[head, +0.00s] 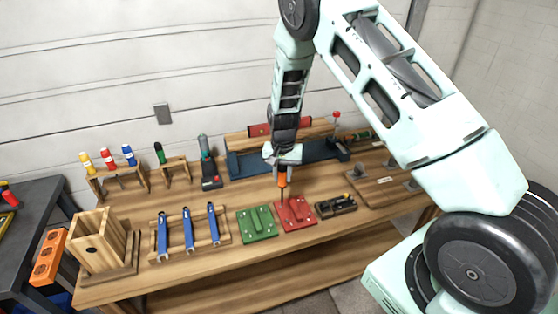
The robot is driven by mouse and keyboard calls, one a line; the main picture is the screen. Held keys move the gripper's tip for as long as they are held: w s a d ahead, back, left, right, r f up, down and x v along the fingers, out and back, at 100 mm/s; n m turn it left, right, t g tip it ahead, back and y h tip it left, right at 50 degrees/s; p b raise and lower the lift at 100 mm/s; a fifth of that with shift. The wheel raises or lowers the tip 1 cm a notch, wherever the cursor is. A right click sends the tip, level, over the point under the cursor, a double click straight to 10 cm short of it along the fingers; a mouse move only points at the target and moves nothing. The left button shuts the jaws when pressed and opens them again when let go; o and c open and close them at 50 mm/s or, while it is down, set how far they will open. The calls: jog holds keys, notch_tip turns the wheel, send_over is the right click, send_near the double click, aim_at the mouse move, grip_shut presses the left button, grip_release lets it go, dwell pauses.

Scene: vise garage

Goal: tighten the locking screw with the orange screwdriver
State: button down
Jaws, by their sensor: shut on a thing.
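My gripper (282,168) is over the middle of the wooden bench, pointing down. It is shut on the orange screwdriver (282,181), which hangs upright with its tip downward. The screwdriver's tip is at or just above the left part of a red plate (298,220) with a raised block; I cannot tell whether it touches. The locking screw is too small to make out. A dark fixture (336,205) with a small yellow part sits right of the red plate, and I cannot tell whether the screw is on it.
A green plate (256,232) lies left of the red one. Several blue-handled tools lie on a wooden rack (226,238). A blue vise (243,167) with a clamped board stands behind. Screwdriver racks (97,192) and a wooden box (92,238) are at left.

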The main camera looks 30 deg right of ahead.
jog(key=s+a+f+n, duration=0.2)
jog(key=s+f+n, duration=0.5)
jog(key=s+f, duration=0.8)
jog(key=shift+s+a+f, duration=0.2)
jog(key=shift+s+a, duration=0.2)
jog(key=shift+s, duration=0.2)
